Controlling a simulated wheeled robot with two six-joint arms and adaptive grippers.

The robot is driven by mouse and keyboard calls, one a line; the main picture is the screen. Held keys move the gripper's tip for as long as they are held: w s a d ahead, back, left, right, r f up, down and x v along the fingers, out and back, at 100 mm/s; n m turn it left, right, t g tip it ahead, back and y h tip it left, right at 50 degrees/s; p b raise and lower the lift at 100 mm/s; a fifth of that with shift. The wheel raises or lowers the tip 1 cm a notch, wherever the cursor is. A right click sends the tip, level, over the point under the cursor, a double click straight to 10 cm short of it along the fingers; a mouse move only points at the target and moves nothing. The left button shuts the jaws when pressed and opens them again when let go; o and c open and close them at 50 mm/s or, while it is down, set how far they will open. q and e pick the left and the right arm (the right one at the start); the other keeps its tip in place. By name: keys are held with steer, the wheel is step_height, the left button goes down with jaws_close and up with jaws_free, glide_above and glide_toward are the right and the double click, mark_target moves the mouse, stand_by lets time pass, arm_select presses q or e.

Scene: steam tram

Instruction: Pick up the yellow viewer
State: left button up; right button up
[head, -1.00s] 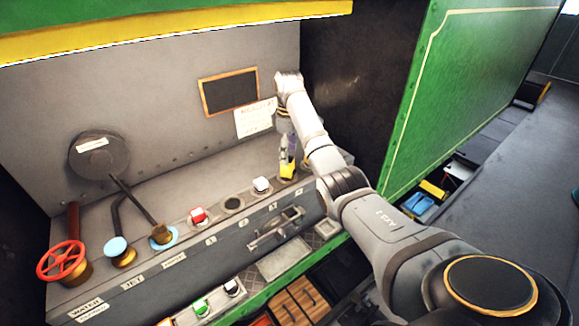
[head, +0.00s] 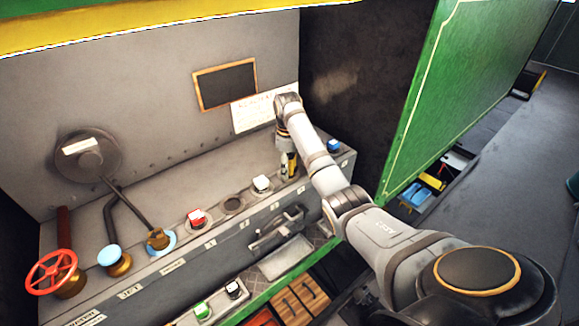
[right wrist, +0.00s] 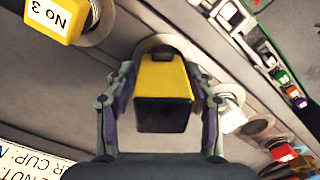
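The yellow viewer (right wrist: 162,75), a yellow block with a dark front face, stands on a round pale base in the right wrist view. My right gripper (right wrist: 160,76) is open, with one finger on each side of the viewer. A narrow gap shows beside the viewer, at least on the left; contact at the right fingertip is unclear. In the head view my right gripper (head: 288,165) points down at the right part of the console, largely hiding the viewer. My left gripper is not in view.
A yellow block marked "No 3" (right wrist: 60,18) is close by at upper left in the wrist view. On the console (head: 190,180) are a white block (head: 262,183), a red block (head: 197,216), a blue block (head: 333,146), levers and a red handwheel (head: 52,273).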

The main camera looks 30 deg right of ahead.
steer(key=shift+s+a+r, duration=0.1)
steer(key=shift+a, duration=0.1)
steer(key=c, duration=0.9)
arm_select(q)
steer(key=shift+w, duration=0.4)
arm_select(e)
jaws_close()
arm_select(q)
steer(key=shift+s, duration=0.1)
